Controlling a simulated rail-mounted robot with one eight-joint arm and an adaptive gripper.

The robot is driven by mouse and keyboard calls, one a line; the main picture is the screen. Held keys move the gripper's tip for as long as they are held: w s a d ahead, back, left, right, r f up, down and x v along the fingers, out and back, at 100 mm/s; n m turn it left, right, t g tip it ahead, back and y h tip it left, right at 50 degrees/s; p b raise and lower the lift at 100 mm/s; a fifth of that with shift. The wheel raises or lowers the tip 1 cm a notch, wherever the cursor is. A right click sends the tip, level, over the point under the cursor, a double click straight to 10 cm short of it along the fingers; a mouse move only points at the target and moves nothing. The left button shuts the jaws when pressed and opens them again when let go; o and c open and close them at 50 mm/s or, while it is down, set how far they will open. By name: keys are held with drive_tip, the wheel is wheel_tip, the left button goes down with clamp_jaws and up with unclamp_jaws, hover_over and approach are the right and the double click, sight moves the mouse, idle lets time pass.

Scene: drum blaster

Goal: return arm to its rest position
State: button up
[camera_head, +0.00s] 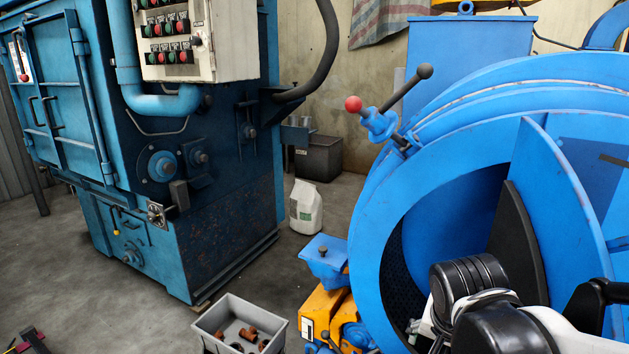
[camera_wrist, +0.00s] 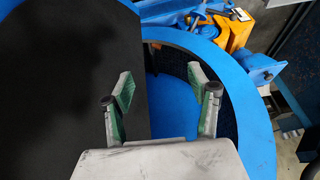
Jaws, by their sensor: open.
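My gripper (camera_wrist: 160,97) is open and empty in the wrist view, with its two green-padded fingers spread apart. Beyond the fingers are the blue rim (camera_wrist: 250,105) and a black panel (camera_wrist: 65,85) of the drum machine. In the head view, my black and white arm (camera_head: 490,315) shows at the lower right, in front of the open mouth of the large blue drum (camera_head: 395,225). The gripper's fingers cannot be made out in the head view.
A grey bin (camera_head: 207,325) with several brown parts stands on the floor at the bottom. Orange and blue equipment (camera_head: 322,305) stands beside the drum. A blue cabinet machine (camera_head: 225,200) stands left; floor between is partly clear.

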drive_tip(key=s+a+r+n+t+y+p, duration=0.1)
drive_tip(key=s+a+r+n+t+p, duration=0.1)
drive_tip(key=s+r+n, duration=0.4)
wheel_tip(320, 180, up, 4)
drive_tip(key=shift+s+f+t+y+p, duration=0.1)
drive_tip(key=shift+s+t+y+p, duration=0.1)
drive_tip(key=shift+t+y+p, duration=0.3)
